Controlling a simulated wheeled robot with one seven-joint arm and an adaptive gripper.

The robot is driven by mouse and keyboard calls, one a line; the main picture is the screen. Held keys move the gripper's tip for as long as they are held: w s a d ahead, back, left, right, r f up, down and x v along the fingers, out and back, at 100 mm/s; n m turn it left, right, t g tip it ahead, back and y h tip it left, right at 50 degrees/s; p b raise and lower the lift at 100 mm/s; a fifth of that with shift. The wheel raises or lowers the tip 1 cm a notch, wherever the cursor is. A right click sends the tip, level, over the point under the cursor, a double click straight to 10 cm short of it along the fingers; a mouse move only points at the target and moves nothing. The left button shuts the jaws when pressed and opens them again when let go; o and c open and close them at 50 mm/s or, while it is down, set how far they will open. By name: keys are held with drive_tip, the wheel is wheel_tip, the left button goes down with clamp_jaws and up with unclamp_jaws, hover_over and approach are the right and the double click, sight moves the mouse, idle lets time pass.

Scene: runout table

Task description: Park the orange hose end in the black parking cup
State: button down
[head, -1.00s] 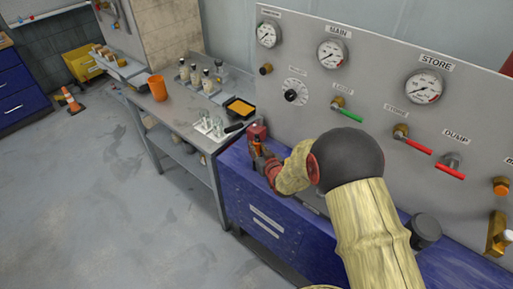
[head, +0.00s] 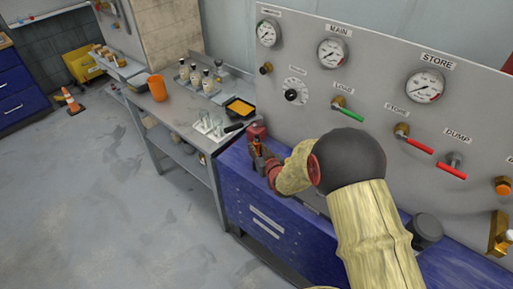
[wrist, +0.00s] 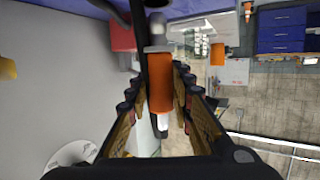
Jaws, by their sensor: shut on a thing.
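The orange hose end (wrist: 160,82) is a short orange sleeve with a grey tip. It lies between the fingers of my gripper (wrist: 160,118) in the wrist view, and the gripper is shut on it. In the head view my gripper (head: 259,163) is over the far left end of the blue bench, with a small patch of the orange hose end (head: 257,143) showing. My arm hides part of the bench. I cannot make out the black parking cup for certain; a dark round fitting (head: 426,229) stands on the bench at the right.
A red block (head: 256,130) is close beyond my gripper; it also shows in the wrist view (wrist: 122,32). The gauge panel (head: 380,80) with valve levers rises behind the bench. The grey side table (head: 180,112) at left holds bottles, glassware, a yellow-filled tray and an orange cup (head: 157,87).

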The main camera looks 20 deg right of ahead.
drive_tip(key=shift+f+b, duration=1.95)
drive_tip(key=shift+f, duration=0.2)
drive_tip(key=c, duration=1.5)
unclamp_jaws()
drive_tip(key=shift+f, duration=0.1)
drive_tip(key=v, duration=1.2)
